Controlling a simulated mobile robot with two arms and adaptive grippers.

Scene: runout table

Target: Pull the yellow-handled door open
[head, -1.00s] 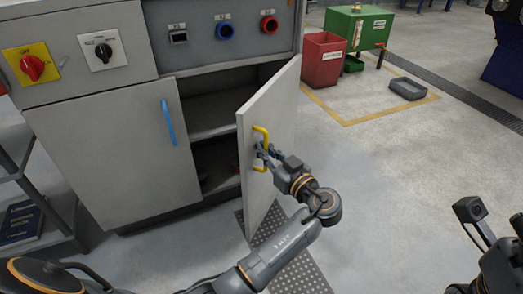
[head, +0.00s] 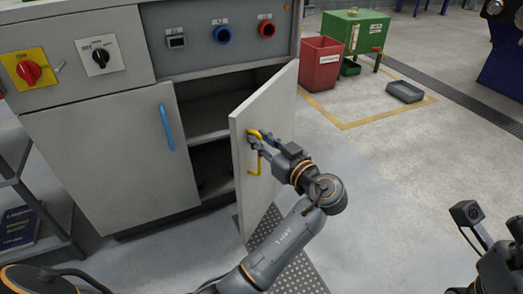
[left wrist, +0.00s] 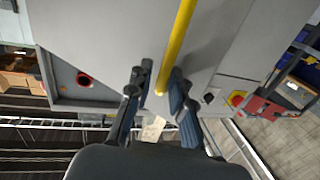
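The grey door (head: 275,125) with the yellow handle (head: 254,170) stands partly open on the right of the cabinet, showing dark shelves inside. My left gripper (head: 260,142) is at the upper part of that handle, in front of the door's outer face. In the left wrist view, the yellow handle (left wrist: 178,45) runs between the two fingers (left wrist: 158,92). The fingers are apart, with a gap between the left finger and the handle, so they are around it rather than clamped. My right gripper is out of view; only part of my right arm shows at the right edge.
A closed door with a blue handle (head: 167,123) is on the cabinet's left. A shelf rack (head: 35,220) stands at the far left. A red bin (head: 320,63) and a green cabinet (head: 356,32) stand behind. The floor right of the door is clear.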

